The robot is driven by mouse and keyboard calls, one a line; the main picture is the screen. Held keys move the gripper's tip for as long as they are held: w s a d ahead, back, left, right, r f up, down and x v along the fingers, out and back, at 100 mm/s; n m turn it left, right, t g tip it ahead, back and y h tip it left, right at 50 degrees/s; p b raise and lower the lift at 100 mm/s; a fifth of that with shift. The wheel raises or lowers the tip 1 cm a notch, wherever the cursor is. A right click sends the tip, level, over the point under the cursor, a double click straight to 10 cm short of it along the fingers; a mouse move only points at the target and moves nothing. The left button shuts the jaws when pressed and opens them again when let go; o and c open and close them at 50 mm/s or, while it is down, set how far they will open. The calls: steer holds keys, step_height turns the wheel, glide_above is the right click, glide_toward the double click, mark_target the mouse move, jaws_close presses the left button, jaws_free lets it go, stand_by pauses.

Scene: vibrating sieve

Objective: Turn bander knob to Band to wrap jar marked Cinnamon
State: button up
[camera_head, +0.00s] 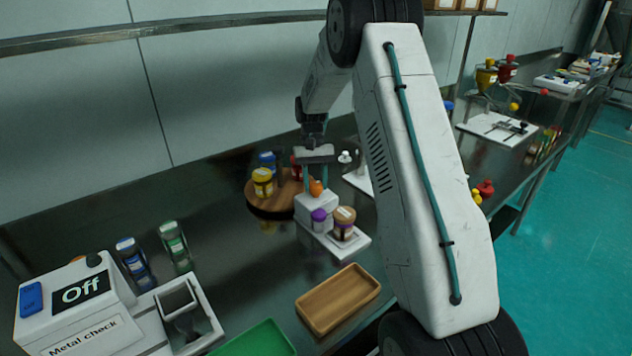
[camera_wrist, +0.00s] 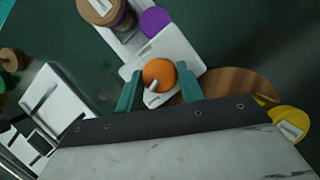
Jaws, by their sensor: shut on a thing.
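The bander is a small white machine (camera_head: 318,204) mid-table, with an orange knob (camera_head: 316,188) on top. In the wrist view the orange knob (camera_wrist: 158,72) has a pale pointer toward the picture's bottom. My gripper (camera_head: 315,182) reaches down from above, its teal fingers (camera_wrist: 159,90) shut on the knob from both sides. A jar with a tan lid (camera_head: 344,214) stands on the bander's white base beside a purple round part (camera_head: 318,215). They also show in the wrist view as the tan lid (camera_wrist: 99,10) and purple part (camera_wrist: 155,21). The jar's name and any Band mark are unreadable.
A round wooden board (camera_head: 268,206) with yellow-, blue- and red-topped jars stands behind the bander. A wooden tray (camera_head: 338,300) and green tray (camera_head: 255,341) lie in front.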

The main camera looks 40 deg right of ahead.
steer(key=shift+w+n+h, duration=0.1)
steer(key=shift+n+h, duration=0.3)
steer(key=shift+n, duration=0.7)
steer(key=o, duration=1)
steer(key=v, duration=0.7)
steer(key=shift+w+r, duration=0.2)
steer(key=shift+r, duration=0.1)
